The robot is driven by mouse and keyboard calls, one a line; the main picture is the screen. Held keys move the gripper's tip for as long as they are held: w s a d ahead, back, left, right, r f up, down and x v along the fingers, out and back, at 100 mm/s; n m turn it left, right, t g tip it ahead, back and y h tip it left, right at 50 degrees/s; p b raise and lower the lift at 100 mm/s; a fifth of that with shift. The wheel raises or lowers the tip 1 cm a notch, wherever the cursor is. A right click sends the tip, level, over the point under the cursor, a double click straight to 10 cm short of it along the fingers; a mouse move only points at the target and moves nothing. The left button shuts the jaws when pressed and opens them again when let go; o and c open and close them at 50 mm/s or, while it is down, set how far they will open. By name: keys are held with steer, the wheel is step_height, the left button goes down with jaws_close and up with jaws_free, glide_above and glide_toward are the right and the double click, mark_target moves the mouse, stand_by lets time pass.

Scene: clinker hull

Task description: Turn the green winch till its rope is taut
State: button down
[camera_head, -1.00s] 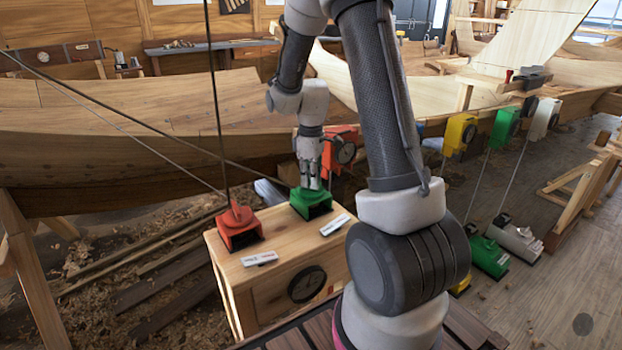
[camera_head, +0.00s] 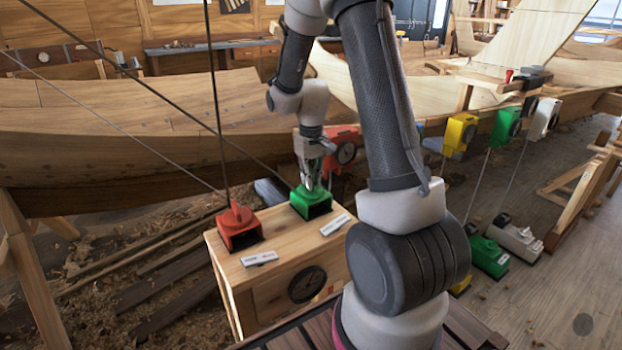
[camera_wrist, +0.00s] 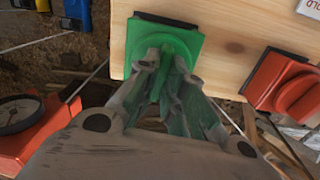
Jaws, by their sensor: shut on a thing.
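The green winch (camera_head: 318,200) sits on top of a wooden box, to the right of a red winch. My gripper (camera_head: 311,184) reaches down onto the green winch from above. In the wrist view my gripper (camera_wrist: 160,75) is shut on the green raised part of the green winch (camera_wrist: 178,40); the fingers cover some of it. A dark rope (camera_head: 200,134) runs from the green winch up to the left, with a slight bow in it.
The red winch (camera_head: 238,226) stands close on the left with an upright rope. A red gauge block (camera_head: 343,151) is just behind my gripper. White labels (camera_head: 259,258) lie on the box (camera_head: 280,262). Other coloured winches (camera_head: 489,257) stand at the right.

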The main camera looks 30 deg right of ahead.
mark_target(316, 194)
stand_by(0.3)
steer(key=c, duration=1.5)
jaws_free()
step_height(316, 194, up, 12)
steer(key=shift+r, duration=0.1)
steer(key=s+a+r+t, duration=0.1)
steer(key=s+r, duration=0.2)
steer(key=s, duration=0.5)
steer(key=s+a+r+t, duration=0.2)
steer(key=s+r, duration=0.1)
steer(key=s, duration=0.5)
steer(key=s+a+r+t, duration=0.1)
steer(key=s+a+r, duration=0.1)
steer(key=s, duration=0.5)
steer(key=shift+s+a+r+n, duration=0.1)
steer(key=shift+s+r+n, duration=0.25)
steer(key=shift+r, duration=0.2)
